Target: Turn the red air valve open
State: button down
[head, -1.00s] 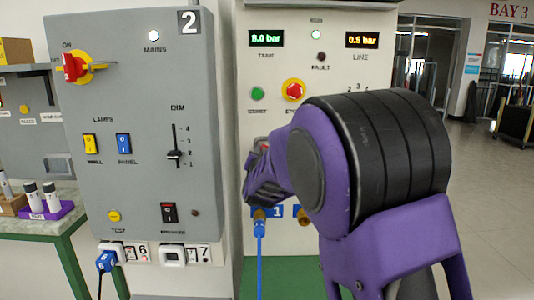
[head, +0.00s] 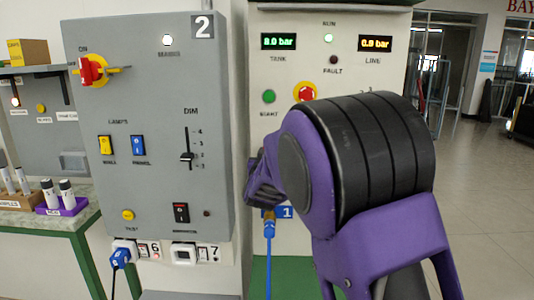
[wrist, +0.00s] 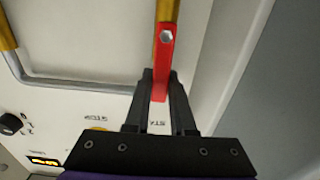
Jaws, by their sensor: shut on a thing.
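The red air valve handle (wrist: 164,60) shows in the wrist view as a flat red lever with a bolt near its upper end. It lies in line with the brass pipe (wrist: 166,10) above it in the picture. My gripper (wrist: 160,80) is shut on the lever, one black finger on each side of its lower part. In the head view my purple arm hides the valve and most of my gripper. The LINE display (head: 380,43) is lit, its digits too blurred to read surely; the TANK display (head: 279,41) seems to read 8.0 bar.
A grey box with switches (head: 150,120) stands left of the white panel (head: 265,130). A blue hose (head: 269,255) hangs below the panel. A bent grey pipe (wrist: 70,84) runs left of the lever in the wrist view. Open floor (head: 490,190) lies at right.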

jog(key=shift+r, duration=0.15)
jog(key=c, duration=0.8)
grip_release()
jog(key=shift+o, duration=0.2)
jog(key=s, duration=1.7)
jog(key=shift+s, duration=0.2)
